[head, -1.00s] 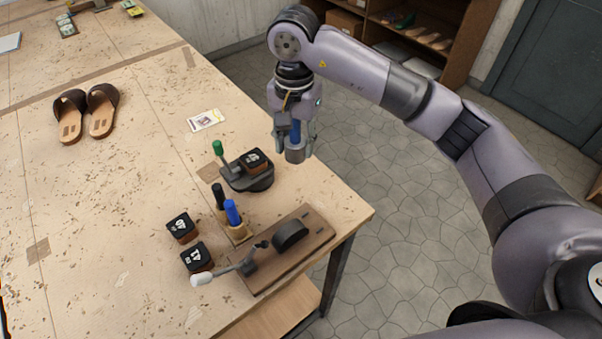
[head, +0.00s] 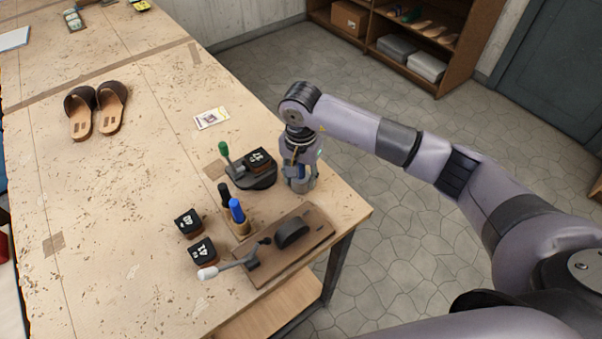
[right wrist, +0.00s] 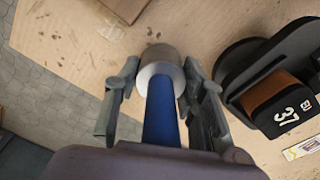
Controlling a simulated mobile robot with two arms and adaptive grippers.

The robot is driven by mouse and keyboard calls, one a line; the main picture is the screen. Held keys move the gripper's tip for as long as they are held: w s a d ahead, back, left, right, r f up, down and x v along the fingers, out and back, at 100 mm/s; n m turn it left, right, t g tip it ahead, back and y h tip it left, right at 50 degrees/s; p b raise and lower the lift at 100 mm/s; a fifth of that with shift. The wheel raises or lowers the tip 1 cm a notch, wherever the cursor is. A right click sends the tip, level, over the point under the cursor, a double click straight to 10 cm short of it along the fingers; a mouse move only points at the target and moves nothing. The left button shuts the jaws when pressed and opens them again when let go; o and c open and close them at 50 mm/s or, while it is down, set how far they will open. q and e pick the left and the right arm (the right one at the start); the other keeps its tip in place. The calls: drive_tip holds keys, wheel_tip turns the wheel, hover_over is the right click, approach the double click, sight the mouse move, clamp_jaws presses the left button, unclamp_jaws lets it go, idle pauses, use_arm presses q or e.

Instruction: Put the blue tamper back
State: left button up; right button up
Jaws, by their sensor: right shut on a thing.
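My right gripper (head: 300,183) is shut on the blue tamper, over the right edge area of the workbench, just right of the green-handled press. In the right wrist view the blue tamper (right wrist: 161,108) shows a blue handle between the fingers of my right gripper (right wrist: 163,100) and a round metal head pointing at the bench top. In the head view the fingers mostly hide it. I cannot tell whether its head touches the bench. My left gripper is not in view.
The green-handled press (head: 250,178) carries a black-topped block marked 37 (right wrist: 284,103).

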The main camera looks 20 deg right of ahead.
drive_tip(key=shift+f, duration=0.15)
drive_tip(key=o, duration=1.3)
drive_tip(key=shift+r, duration=0.4)
wheel_tip(320, 180, up, 11)
drive_tip(key=b, duration=0.4)
drive_tip(key=shift+f+b, duration=0.2)
drive_tip(key=shift+b, duration=0.2)
drive_tip(key=shift+r, duration=0.5)
